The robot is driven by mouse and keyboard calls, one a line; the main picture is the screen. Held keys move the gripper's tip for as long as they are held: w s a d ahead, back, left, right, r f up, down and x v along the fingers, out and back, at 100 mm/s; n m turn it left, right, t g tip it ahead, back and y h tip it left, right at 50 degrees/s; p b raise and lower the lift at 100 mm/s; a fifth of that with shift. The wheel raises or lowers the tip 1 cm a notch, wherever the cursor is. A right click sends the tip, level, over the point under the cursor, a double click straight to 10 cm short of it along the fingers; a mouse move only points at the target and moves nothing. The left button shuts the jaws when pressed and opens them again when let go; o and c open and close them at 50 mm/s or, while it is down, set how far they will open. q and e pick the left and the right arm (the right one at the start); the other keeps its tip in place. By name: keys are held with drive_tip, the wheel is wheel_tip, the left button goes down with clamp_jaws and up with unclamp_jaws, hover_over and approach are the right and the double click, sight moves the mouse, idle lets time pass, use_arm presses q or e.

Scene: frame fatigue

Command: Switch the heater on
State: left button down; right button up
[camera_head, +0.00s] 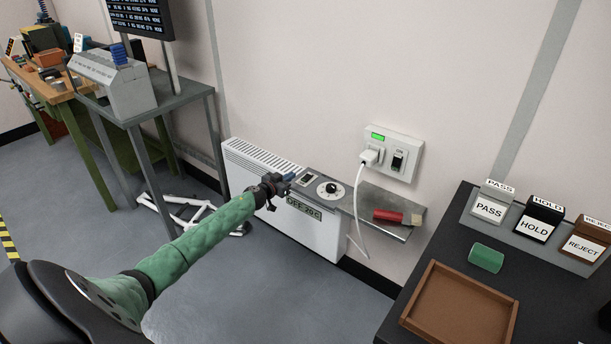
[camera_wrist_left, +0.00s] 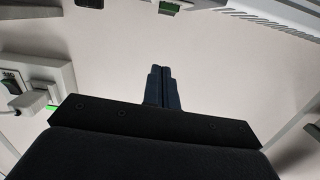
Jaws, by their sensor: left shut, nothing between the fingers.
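The white heater (camera_head: 250,160) stands against the wall, with a slatted top. At its right end are a small dark switch (camera_head: 310,179), a round dial (camera_head: 331,190) and a display (camera_head: 303,208) that appears to read OFF 20C. My left gripper (camera_head: 288,178) is just left of the switch, over the heater's top edge; I cannot tell whether it touches. Its fingers (camera_wrist_left: 163,88) are shut and empty in the left wrist view. White slats, probably the heater's, show at that view's top right (camera_wrist_left: 285,14). My right gripper is not in view.
A wall outlet (camera_head: 393,152) holds a white plug (camera_head: 370,157), beside a dark rocker and a lit green indicator. A red-handled tool (camera_head: 390,216) lies on the grey shelf (camera_head: 378,202). A dark table (camera_head: 400,325) with a brown tray (camera_head: 428,272) is at right.

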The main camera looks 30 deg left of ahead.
sight(306, 178)
use_arm(q)
drive_tip(key=shift+n, duration=0.3)
